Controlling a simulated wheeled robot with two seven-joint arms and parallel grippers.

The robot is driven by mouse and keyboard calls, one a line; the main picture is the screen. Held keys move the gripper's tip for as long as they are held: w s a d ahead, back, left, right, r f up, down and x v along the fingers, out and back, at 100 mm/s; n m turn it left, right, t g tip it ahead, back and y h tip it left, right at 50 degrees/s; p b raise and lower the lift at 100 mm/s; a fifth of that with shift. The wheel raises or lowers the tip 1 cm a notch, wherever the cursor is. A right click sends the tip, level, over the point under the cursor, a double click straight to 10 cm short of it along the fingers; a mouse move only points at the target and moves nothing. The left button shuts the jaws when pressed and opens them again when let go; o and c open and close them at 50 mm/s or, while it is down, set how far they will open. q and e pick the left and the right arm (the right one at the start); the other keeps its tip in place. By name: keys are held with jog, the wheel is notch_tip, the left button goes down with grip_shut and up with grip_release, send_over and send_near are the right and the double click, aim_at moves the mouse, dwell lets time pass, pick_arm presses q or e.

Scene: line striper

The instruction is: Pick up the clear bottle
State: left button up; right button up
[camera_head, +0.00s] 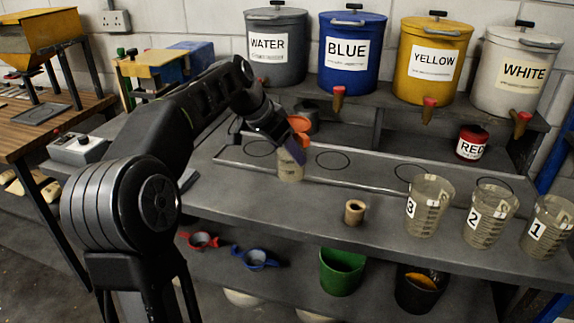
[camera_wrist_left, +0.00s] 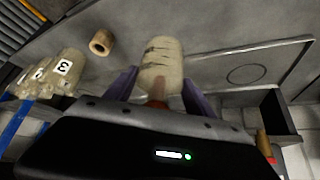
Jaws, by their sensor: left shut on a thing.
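The clear bottle (camera_head: 290,170) has a pale, cloudy body with an orange top and stands roughly upright at the front edge of the tray outline on the grey bench. My left gripper (camera_head: 289,146) reaches in from the left and is shut on it near its upper part, hiding part of it. In the left wrist view the bottle (camera_wrist_left: 161,62) sits between the two purple fingers, with dark marks on its side. I cannot tell whether its base touches the bench. My right gripper is not in view.
A small tan ring (camera_head: 355,212) lies right of the bottle. Clear measuring cups 3 (camera_head: 427,205), 2 (camera_head: 490,216) and 1 (camera_head: 549,227) stand at the right. A red jar (camera_head: 472,143) and labelled paint buckets, including the blue one (camera_head: 352,55), stand behind.

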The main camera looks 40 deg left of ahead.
pick_arm(q)
jog(key=shift+r, duration=0.4)
dwell(0.3)
